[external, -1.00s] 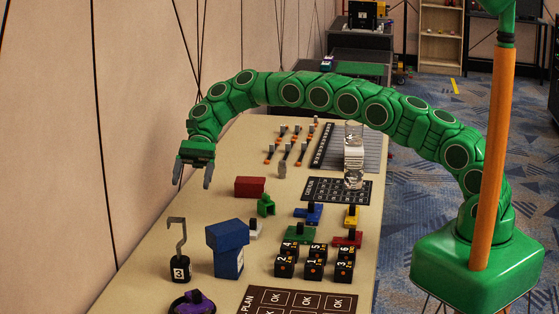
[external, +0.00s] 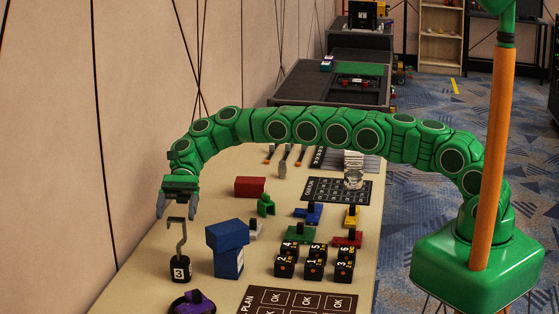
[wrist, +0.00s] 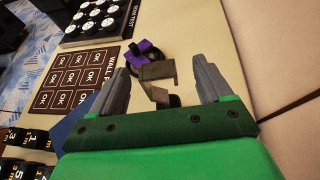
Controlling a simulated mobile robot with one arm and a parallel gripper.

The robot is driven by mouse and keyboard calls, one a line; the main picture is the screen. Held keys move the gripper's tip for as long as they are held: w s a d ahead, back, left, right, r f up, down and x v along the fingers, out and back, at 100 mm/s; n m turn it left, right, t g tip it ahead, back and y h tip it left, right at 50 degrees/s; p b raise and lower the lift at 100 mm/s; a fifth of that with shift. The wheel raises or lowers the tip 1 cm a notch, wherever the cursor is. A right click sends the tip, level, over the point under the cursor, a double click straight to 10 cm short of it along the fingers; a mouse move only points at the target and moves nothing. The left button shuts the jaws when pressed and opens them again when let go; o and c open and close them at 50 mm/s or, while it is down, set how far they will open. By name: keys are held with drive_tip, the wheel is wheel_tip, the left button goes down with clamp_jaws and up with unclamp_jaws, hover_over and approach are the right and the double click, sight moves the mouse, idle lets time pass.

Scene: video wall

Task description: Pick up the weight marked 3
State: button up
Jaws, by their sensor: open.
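The weight (external: 180,270) is a short black cylinder with a tall grey hook on top and a white label. The label's mark is too small to read surely. It stands upright on the table at the left, beside the blue block. My gripper (external: 177,213) is open and empty just above the hook, fingers pointing down. In the wrist view, the grey hook (wrist: 157,71) shows between the two spread fingers of my gripper (wrist: 161,80). Part of the black body is hidden behind the hook there.
A blue block (external: 227,262) stands close right of the weight. A purple and black object (external: 194,304) lies in front of it. Several numbered black cubes (external: 313,270) and a red block (external: 250,187) are on the table. The wall is close on the left.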

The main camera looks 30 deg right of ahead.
sight(176, 221)
drive_tip(key=shift+d+f+x, duration=0.1)
drive_tip(key=shift+f+x, duration=0.05)
drive_tip(key=shift+x, duration=1.1)
drive_tip(key=shift+d+f+x, duration=0.1)
drive_tip(key=shift+d+x, duration=0.05)
drive_tip(key=shift+x, duration=1.15)
clamp_jaws()
